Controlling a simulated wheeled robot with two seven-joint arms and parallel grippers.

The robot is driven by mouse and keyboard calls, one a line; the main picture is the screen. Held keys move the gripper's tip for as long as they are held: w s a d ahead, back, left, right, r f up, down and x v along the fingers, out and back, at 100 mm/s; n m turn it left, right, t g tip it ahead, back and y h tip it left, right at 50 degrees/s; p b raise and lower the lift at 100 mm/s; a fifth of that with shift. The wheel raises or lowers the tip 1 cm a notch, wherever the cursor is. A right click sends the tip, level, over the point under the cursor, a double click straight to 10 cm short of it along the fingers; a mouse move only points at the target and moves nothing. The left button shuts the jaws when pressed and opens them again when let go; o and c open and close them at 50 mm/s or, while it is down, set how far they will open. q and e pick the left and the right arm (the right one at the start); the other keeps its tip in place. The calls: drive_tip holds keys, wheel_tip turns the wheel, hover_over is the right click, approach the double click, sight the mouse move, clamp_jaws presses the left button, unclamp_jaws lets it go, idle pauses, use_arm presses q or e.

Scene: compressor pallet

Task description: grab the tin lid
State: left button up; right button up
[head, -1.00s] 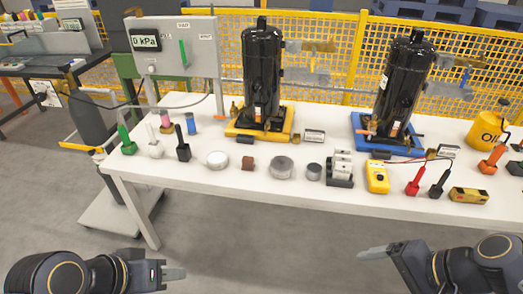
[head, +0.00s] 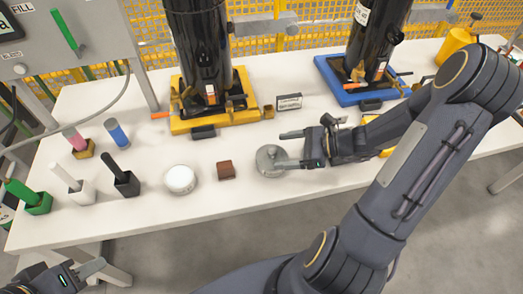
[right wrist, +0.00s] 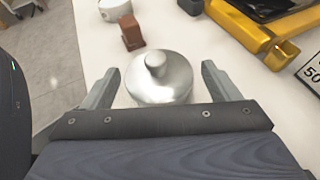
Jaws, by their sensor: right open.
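The tin lid is a round silvery metal lid with a knob on top (head: 268,160), lying on the white table in the head view. In the right wrist view the tin lid (right wrist: 160,85) sits between my two fingers, with its knob upward. My right gripper (head: 288,149) is open at the lid's right side in the head view. In the right wrist view the right gripper (right wrist: 160,70) has a finger on each side of the lid, with gaps showing. My left gripper (head: 98,267) is low at the left, off the table's front edge; its jaw opening is unclear.
A brown block (head: 226,169) and a round white-topped container (head: 180,179) stand left of the lid. A yellow base (head: 185,122) with a black compressor (head: 200,45) stands behind, and a blue base (head: 345,92) at the back right. My right arm hides the table's right part.

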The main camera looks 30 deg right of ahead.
sight(267, 154)
drive_tip(key=x, duration=0.6)
drive_tip(key=shift+a, duration=0.3)
drive_tip(key=shift+s+f+b, duration=0.15)
drive_tip(key=shift+s+b, duration=0.05)
drive_tip(key=shift+b, duration=0.1)
drive_tip(key=c, duration=1.8)
